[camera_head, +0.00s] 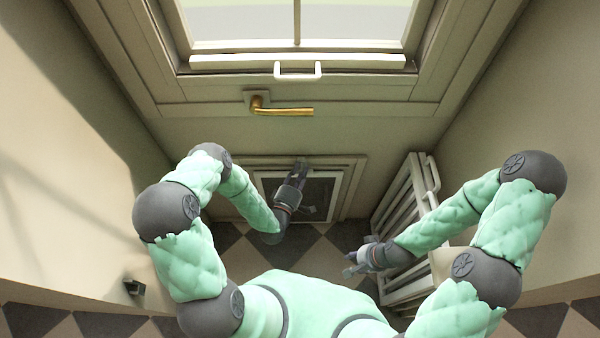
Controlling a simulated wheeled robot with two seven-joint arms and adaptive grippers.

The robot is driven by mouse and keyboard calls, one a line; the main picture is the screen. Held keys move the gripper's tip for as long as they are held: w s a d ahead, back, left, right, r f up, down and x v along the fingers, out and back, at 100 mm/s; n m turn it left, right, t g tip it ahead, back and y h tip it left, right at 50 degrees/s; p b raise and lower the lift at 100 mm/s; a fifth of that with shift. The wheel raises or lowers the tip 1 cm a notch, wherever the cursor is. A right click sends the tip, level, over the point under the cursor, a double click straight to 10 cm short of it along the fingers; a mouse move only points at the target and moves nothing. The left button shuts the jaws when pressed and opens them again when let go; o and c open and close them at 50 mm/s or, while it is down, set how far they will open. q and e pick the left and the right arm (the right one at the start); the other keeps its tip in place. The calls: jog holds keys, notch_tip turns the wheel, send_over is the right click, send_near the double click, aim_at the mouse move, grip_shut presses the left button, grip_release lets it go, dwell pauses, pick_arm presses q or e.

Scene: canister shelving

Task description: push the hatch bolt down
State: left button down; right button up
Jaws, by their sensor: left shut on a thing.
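The hatch (322,194) is a dark panel in a pale frame, low in the wall below the gold handle. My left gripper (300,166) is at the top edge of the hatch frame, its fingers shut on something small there. The bolt itself is hidden by the gripper, so I cannot see its position. My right gripper (352,264) is to the right and nearer to me, over the floor, apart from the hatch; its fingers are too small to tell open from shut.
A white slatted rack (408,195) stands at the right, close to my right forearm. A gold handle (285,108) and a white pull (298,72) stick out above the hatch. Walls close in on both sides. Checkered floor (320,255) is bare before the hatch.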

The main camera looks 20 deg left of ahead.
pick_arm(q)
jog(key=f+b, duration=0.2)
jog(key=f, duration=0.1)
jog(key=shift+s+d+f+b, duration=0.1)
jog(key=shift+s+f+b, duration=0.1)
jog(key=shift+f+b, duration=0.15)
jog(key=c, duration=1.3)
grip_release()
jog(key=shift+o, duration=1.2)
jog(key=shift+w, duration=0.1)
